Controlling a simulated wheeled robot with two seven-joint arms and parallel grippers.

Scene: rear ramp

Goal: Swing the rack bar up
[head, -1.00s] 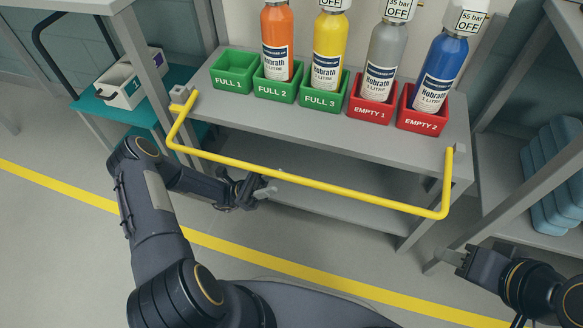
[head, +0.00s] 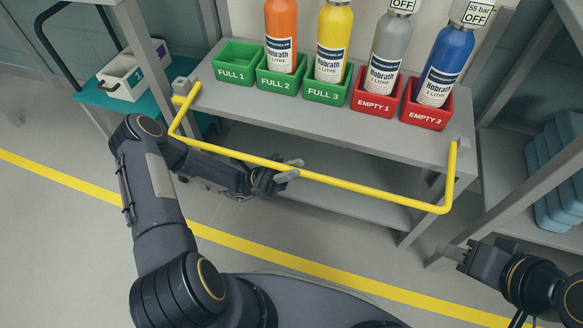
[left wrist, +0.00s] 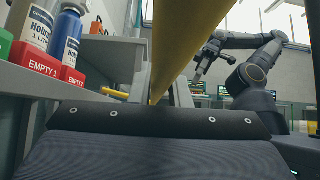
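The yellow rack bar (head: 350,186) hangs low across the front of the grey rack, its two end arms reaching up to brackets at the shelf ends. My left gripper (head: 287,170) is at the bar, a little left of its middle. One finger shows above the bar and one below, with the bar between them; the fingers look apart. In the left wrist view the bar (left wrist: 172,45) runs between the fingers. My right gripper (head: 452,251) is low at the right, away from the bar; its finger gap is not clear.
Orange, yellow, grey and blue cylinders (head: 445,65) stand in green and red bins on the shelf (head: 240,105); FULL 1 bin (head: 238,66) is empty. A teal cart (head: 110,100) is at the left, another rack (head: 505,150) at the right. Floor in front is clear.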

